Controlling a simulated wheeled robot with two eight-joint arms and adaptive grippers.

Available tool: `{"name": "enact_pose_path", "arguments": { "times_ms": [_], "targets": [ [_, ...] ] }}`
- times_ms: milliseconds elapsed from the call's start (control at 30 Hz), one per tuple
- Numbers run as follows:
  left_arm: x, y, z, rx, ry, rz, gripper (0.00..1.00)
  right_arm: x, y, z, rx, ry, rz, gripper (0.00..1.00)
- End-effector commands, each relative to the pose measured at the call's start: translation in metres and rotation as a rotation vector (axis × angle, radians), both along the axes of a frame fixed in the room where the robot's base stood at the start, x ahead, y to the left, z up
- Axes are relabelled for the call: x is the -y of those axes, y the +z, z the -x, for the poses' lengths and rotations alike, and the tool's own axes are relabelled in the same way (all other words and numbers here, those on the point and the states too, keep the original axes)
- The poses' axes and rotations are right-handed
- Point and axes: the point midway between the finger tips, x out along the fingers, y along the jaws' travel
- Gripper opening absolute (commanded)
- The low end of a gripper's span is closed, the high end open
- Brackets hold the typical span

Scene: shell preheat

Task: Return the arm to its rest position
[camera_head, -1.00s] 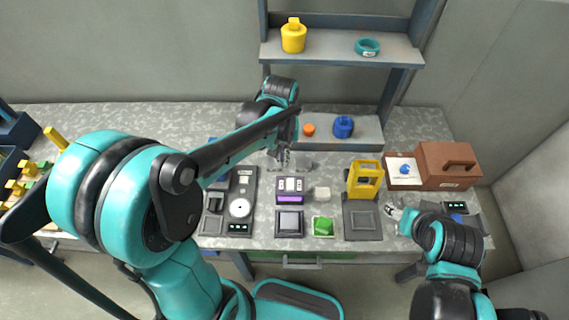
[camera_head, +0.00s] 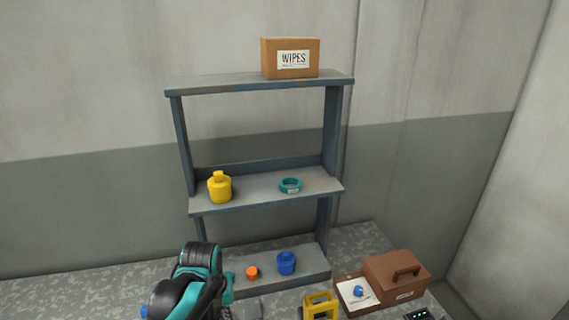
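My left arm (camera_head: 190,285), teal and black, shows at the bottom of the head view, left of centre. Its upper part stands in front of the left end of the shelf's lowest board. The fingers of my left gripper are not visible. My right arm and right gripper are out of the picture.
A grey shelf (camera_head: 262,83) stands at the back of the speckled worktop (camera_head: 100,290). It holds a wipes box (camera_head: 290,58), yellow bottle (camera_head: 219,187), teal ring (camera_head: 290,185), orange piece (camera_head: 252,273) and blue piece (camera_head: 286,263). A brown box (camera_head: 397,277) and yellow frame (camera_head: 321,305) are lower right.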

Motion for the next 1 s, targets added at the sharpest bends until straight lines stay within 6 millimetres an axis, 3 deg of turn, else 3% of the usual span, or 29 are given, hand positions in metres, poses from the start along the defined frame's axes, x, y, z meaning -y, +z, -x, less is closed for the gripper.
{"name": "enact_pose_path", "arguments": {
  "times_ms": [33, 200, 433, 633, 1000],
  "targets": [
    [-0.002, -0.004, 0.013, 0.043, -0.018, -0.003, 0.0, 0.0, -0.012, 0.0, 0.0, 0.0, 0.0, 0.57],
    [-0.007, -0.007, 0.044, 0.217, -0.093, -0.024, 0.0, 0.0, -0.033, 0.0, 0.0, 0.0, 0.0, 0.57],
    [-0.011, -0.021, 0.075, 0.412, -0.175, -0.068, 0.0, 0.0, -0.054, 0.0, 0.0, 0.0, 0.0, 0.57],
    [-0.013, -0.027, 0.085, 0.489, -0.206, -0.092, 0.0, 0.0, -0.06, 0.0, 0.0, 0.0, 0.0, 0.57],
    [-0.013, -0.026, 0.085, 0.497, -0.21, -0.094, 0.0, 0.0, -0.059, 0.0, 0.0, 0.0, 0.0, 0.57]
  ]
}}
